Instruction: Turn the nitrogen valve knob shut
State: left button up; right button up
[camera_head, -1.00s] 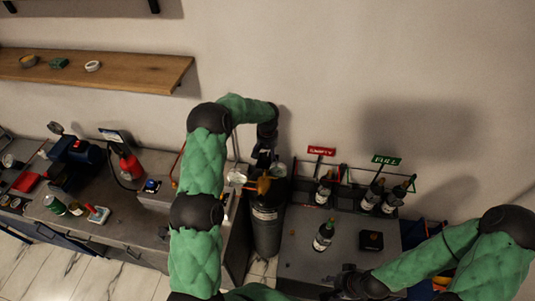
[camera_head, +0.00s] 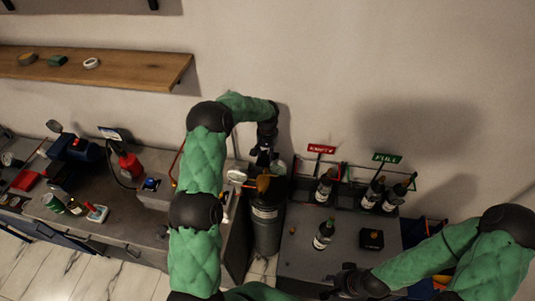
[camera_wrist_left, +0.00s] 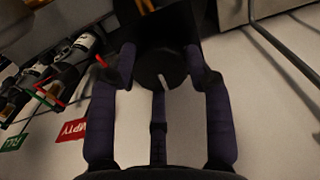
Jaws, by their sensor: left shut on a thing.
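A black round knob (camera_wrist_left: 155,68) with a white mark sits between the fingertips in the left wrist view. My left gripper (camera_wrist_left: 162,72) is shut on it; in the head view this gripper (camera_head: 264,155) is above the dark cylinder (camera_head: 266,230). The knob is hidden behind the gripper in the head view. A brass-coloured fitting (camera_head: 264,183) and a round pale gauge (camera_head: 237,176) are just below the gripper. My right gripper (camera_head: 345,283) is low over the front of the right bench, too dark to read its fingers.
A rack with dark bottles (camera_head: 372,193), a red EMPTY sign (camera_head: 321,149) and a green FULL sign (camera_head: 387,158) stands right of the cylinder. A single bottle (camera_head: 323,236) and a black box (camera_head: 371,239) are on the bench. A wooden shelf (camera_head: 130,72) is upper left.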

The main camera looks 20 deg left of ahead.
aim_at(268, 154)
pick_arm(q)
jog(key=m+b, duration=0.2)
jog(key=m, duration=0.1)
jog(key=shift+f+b, duration=0.2)
jog(key=shift+b, duration=0.1)
jog(key=m+b, duration=0.2)
jog(key=m, duration=0.2)
jog(key=shift+r+m, duration=0.1)
jog(key=shift+m, duration=0.2)
jog(key=m+b, duration=0.1)
jog(key=m, duration=0.3)
jog(key=shift+b, duration=0.3)
jog(key=shift+m+b, duration=0.35)
jog(key=shift+m, duration=2.35)
jog(key=o, duration=1.1)
jog(key=shift+o, duration=0.2)
jog(key=shift+r, duration=0.2)
notch_tip(268, 154, up, 12)
jog(key=shift+f, duration=0.15)
